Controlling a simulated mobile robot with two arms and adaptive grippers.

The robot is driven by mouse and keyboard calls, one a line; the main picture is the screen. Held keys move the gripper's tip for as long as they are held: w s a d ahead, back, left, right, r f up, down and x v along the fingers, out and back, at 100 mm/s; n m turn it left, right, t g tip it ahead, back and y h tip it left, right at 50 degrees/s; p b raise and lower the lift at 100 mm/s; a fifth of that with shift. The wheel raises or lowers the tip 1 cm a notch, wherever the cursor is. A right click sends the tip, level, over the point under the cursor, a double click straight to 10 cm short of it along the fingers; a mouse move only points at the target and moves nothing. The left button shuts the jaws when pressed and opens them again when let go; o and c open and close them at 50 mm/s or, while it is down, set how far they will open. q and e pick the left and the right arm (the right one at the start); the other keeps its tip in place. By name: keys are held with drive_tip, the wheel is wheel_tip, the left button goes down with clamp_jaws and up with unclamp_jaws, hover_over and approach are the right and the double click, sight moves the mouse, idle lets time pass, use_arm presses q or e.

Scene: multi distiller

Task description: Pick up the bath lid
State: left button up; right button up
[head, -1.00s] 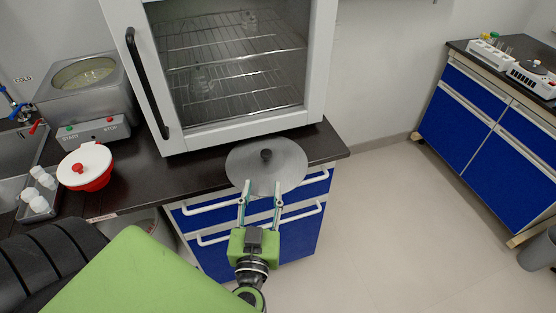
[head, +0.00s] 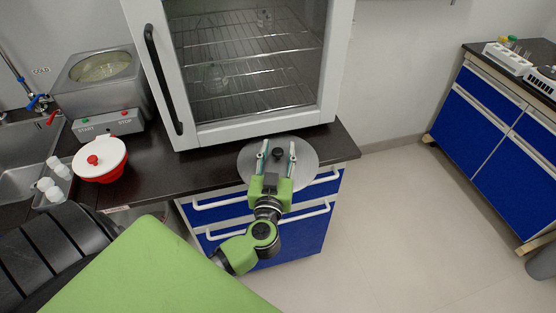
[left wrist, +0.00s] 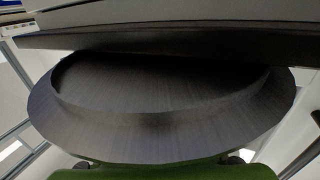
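The bath lid (head: 303,172) is a round grey metal disc with a black knob (head: 278,156) on top. It lies at the right front of the dark bench and sticks out past the front edge. My left gripper (head: 278,148) is over the lid, open, with one finger on each side of the knob; I cannot tell whether either finger touches it. In the left wrist view the lid (left wrist: 150,130) fills the middle, seen from its underside with a raised ring, below the dark bench edge. The fingertips are hidden there. My right gripper is not in view.
A glass-doored cabinet (head: 250,130) stands just behind the lid. At the left are an open steel water bath (head: 135,85), its START/STOP panel (head: 108,124), and a red bowl with a white lid (head: 100,160). Blue drawers (head: 290,238) with white handles are below.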

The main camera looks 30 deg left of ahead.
use_arm(q)
clamp_jaws()
drive_tip(key=shift+r, duration=0.15)
